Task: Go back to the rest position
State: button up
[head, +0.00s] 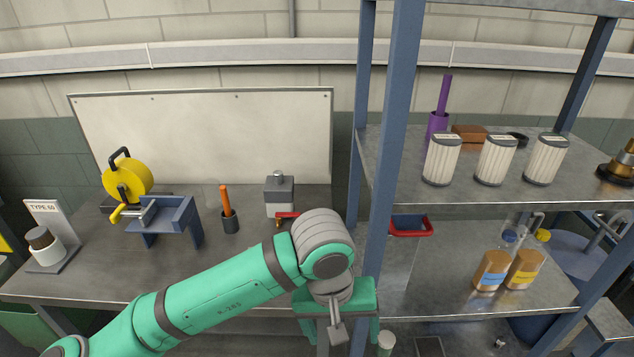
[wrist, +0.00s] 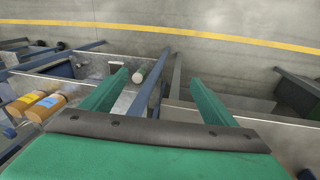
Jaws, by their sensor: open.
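My green arm reaches across the front of the bench in the head view. My gripper (head: 348,335) hangs at its end, pointing down, in front of the bench edge and by the shelf's front post. In the wrist view the two green fingers of my gripper (wrist: 158,80) stand wide apart. Nothing is held between them. A small white cylinder (wrist: 137,77) shows beyond and below the fingers, nearer the left one. It also shows in the head view (head: 386,343), low and to the right of my gripper. The fingertips are partly cut off in the head view.
The bench (head: 75,280) carries a yellow reel (head: 128,180), a blue stand (head: 172,216) and a grey box (head: 279,196). The blue-framed shelf (head: 392,120) rises close right of my gripper, with several white filters (head: 442,160) and two amber bottles (head: 491,271).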

jog(key=w+d+r+t+h, duration=0.3)
jog(key=d+h, duration=0.2)
jog(key=d, duration=0.2)
jog(key=w+d+r+n+t+h, duration=0.1)
jog(key=w+d+r+t+h, duration=0.1)
jog(key=d+r+t+h, duration=0.3)
jog(key=w+d+r+t+h, duration=0.1)
jog(key=w+d+r+h, duration=0.2)
jog(key=d, duration=0.5)
jog(key=s+a+f+n+t+y, duration=0.45)
jog(key=a+f+y, duration=0.2)
jog(key=f, duration=0.55)
jog(key=s+a+f+n+t+y, duration=0.45)
jog(key=a+f, duration=0.35)
jog(key=f, duration=0.3)
jog(key=s+a+f+m+g+y, duration=0.1)
jog(key=s+a+f+m, duration=0.1)
jog(key=s, duration=0.6)
jog(key=s+a+f+m+g+y, duration=0.1)
jog(key=s+a+m, duration=0.3)
jog(key=s, duration=0.4)
jog(key=s+a+f+m+g+y, duration=0.1)
jog(key=s+a+f+m, duration=0.2)
jog(key=s, duration=0.5)
jog(key=shift+a+f+y, duration=0.25)
jog(key=shift+a+y, duration=0.15)
jog(key=shift+a, duration=0.25)
